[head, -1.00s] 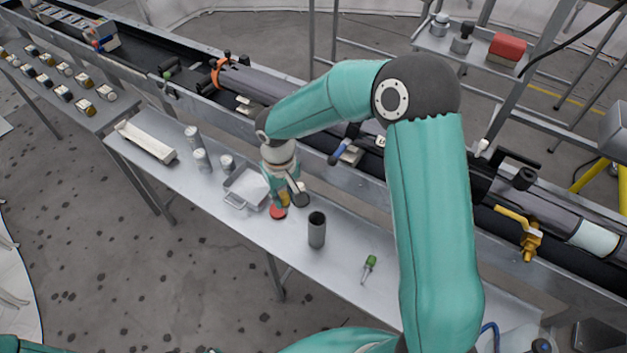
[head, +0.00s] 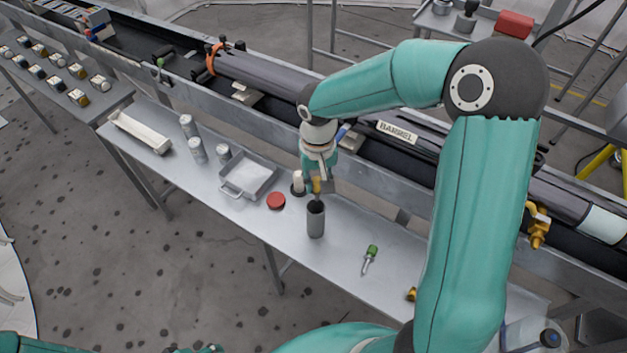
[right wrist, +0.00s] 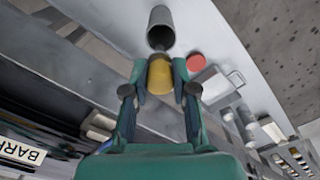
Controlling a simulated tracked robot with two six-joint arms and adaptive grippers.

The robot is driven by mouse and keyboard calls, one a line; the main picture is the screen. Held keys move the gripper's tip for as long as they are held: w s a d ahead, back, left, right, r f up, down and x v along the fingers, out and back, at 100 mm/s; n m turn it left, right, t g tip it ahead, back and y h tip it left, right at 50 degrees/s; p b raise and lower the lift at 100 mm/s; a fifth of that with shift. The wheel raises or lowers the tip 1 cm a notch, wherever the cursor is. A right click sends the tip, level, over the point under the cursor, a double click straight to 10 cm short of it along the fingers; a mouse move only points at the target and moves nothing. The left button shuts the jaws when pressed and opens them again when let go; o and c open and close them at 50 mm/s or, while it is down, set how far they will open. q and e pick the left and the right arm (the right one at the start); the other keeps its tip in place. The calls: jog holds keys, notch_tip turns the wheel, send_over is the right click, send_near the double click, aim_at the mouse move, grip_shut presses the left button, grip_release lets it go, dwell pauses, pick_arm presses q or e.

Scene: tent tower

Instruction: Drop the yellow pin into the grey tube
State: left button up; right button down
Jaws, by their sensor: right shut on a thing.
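The grey tube (head: 316,220) stands upright on the steel bench, its dark mouth facing up. It also shows in the right wrist view (right wrist: 160,28), just beyond my fingertips. My right gripper (head: 317,184) is shut on the yellow pin (right wrist: 160,74), which sits between the two fingertips. In the head view the yellow pin (head: 317,186) shows small, just above the tube's mouth. From these views I cannot tell whether the pin is exactly over the opening; it looks outside the tube. No left gripper shows clearly in the head view.
A red disc (head: 276,201) and a metal tray (head: 264,185) lie left of the tube. A green-handled screwdriver (head: 371,252) lies to the right. Several cans and a white trough (head: 140,135) stand at the far left. The conveyor with the barrel (head: 398,131) runs behind the bench.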

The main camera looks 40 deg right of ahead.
aim_at(317, 194)
jog(key=shift+f+b, duration=1.4)
jog(key=shift+f, duration=1.2)
jog(key=c, duration=0.8)
grip_release()
jog(key=shift+c, duration=0.2)
jog(key=shift+r, duration=0.1)
notch_tip(317, 194, up, 7)
jog(key=p, duration=0.4)
jog(key=shift+p, duration=0.35)
